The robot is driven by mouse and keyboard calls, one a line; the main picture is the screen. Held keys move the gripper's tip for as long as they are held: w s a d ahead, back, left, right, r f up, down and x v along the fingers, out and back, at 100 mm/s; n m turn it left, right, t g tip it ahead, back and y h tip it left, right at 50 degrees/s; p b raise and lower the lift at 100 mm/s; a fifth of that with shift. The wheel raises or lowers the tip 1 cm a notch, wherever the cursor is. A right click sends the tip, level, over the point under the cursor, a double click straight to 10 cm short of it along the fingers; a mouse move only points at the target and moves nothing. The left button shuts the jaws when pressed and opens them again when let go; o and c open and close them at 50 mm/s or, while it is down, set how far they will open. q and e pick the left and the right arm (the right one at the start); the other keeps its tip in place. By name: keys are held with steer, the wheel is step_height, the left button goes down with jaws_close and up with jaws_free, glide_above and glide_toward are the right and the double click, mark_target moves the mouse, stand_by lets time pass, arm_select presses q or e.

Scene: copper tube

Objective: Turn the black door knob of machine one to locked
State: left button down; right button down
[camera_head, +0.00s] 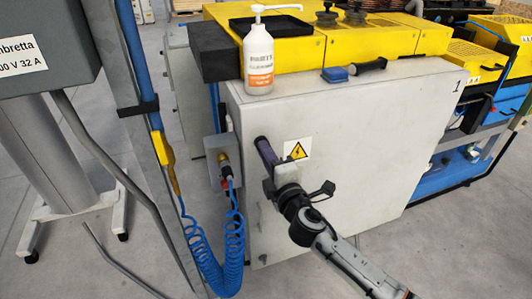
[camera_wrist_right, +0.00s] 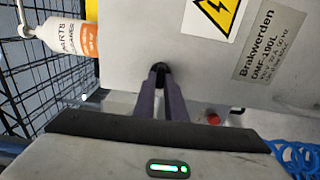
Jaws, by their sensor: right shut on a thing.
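In the head view the knob is hidden behind the fingers. My left gripper is not in view.
A blue coiled hose (camera_head: 225,250) and a grey post (camera_head: 150,110) are left of my right arm. Floor in front is clear.

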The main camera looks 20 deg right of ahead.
steer(key=c, duration=1.8)
jaws_free()
steer(key=s+b, duration=0.1)
steer(key=s, duration=0.9)
steer(key=shift+s+d, duration=0.15)
steer(key=shift+s, duration=0.05)
